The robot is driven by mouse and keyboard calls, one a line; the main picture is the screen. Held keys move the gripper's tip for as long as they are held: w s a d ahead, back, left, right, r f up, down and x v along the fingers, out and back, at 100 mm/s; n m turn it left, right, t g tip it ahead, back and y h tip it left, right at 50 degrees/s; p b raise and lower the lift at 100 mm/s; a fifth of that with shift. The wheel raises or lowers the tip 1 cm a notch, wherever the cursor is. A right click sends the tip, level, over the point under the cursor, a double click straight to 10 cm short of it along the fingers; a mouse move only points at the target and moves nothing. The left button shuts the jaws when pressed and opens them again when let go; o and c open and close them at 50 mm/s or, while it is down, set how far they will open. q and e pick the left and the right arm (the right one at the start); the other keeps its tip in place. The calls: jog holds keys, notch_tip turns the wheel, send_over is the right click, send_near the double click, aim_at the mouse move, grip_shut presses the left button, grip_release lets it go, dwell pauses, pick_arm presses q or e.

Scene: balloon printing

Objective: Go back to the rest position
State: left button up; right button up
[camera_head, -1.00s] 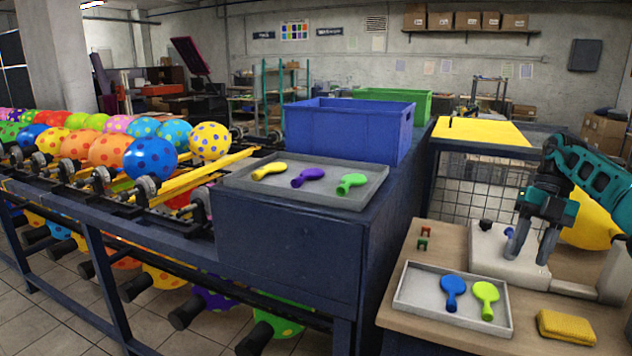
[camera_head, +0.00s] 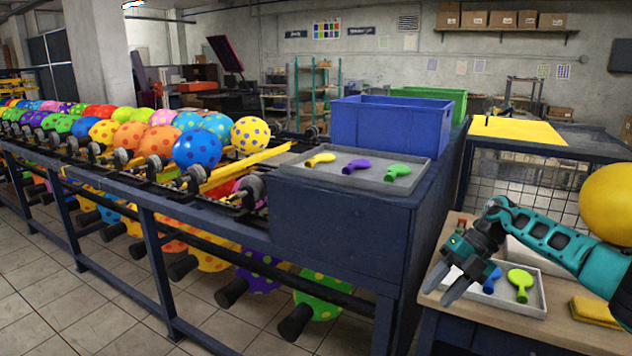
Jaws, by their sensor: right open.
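My right gripper (camera_head: 453,283) is open and empty. It hangs over the left edge of the wooden table, in front of the grey tray (camera_head: 537,305) there. My right arm comes in from the right edge and covers part of that tray and table. A blue deflated balloon (camera_head: 491,281), partly hidden by the gripper, and a lime one (camera_head: 521,284) lie in the tray. My left gripper is not in view.
The wooden table (camera_head: 440,299) also bears a yellow sponge (camera_head: 597,312). A large yellow balloon (camera_head: 608,205) is at the right edge. A dark workbench (camera_head: 335,232) with a balloon tray (camera_head: 410,181) and a blue crate (camera_head: 388,127) stands left of the table. Tiled floor shows at the lower left.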

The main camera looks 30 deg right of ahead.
jog(key=w+a+f+m+t+y, duration=0.1)
jog(key=a+f+m+t+y, duration=0.3)
jog(key=a, duration=1.1)
jog(key=w+a+f+m+t+y, duration=0.15)
jog(key=a+f+m+t, duration=0.35)
jog(key=a, duration=1.1)
jog(key=s+f+m+h, duration=0.5)
jog(key=s+m, duration=0.3)
jog(key=m, duration=0.1)
jog(key=s+f+m+h, duration=0.4)
jog(key=s+m+h, duration=0.1)
jog(key=s+m, duration=0.3)
jog(key=shift+s+f+m+h, duration=0.35)
jog(key=shift+s+m, duration=0.05)
jog(key=shift+s, duration=0.2)
